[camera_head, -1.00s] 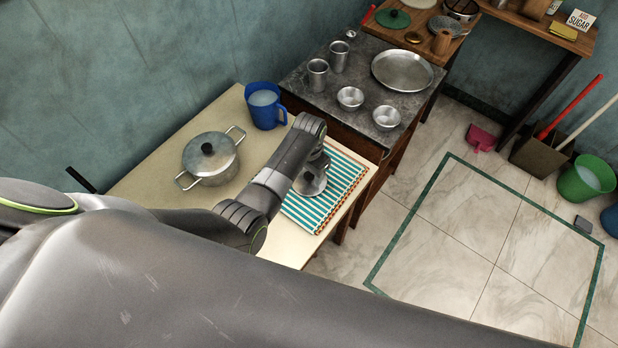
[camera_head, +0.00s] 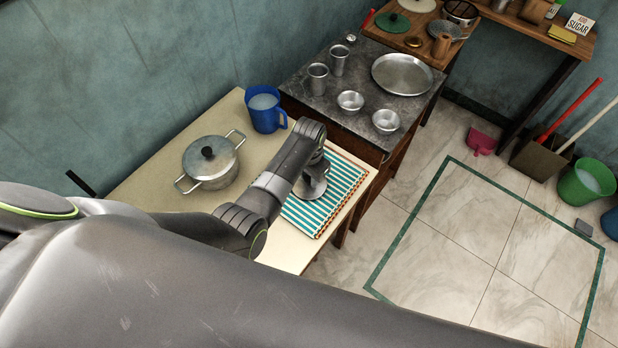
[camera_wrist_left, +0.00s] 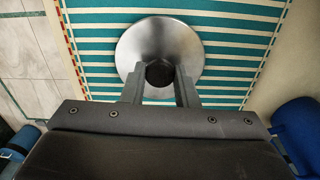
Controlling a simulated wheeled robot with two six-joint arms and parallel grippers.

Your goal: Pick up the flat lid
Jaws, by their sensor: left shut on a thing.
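The flat lid (camera_wrist_left: 160,35) is a round silver metal disc with a black knob, over a teal-and-white striped cloth. In the left wrist view my left gripper (camera_wrist_left: 160,77) has its two fingers closed on the black knob. In the head view the lid (camera_head: 312,186) shows partly below my left wrist, and the gripper's fingers are hidden by the arm. I cannot tell whether the lid touches the striped cloth (camera_head: 338,195). My right gripper is not in view.
A lidded metal pot (camera_head: 212,172) and a blue jug (camera_head: 264,112) stand on the cream table (camera_head: 160,165) behind the arm. A dark counter (camera_head: 325,101) holds metal cups, bowls and a round tray (camera_head: 402,74). Tiled floor lies to the right.

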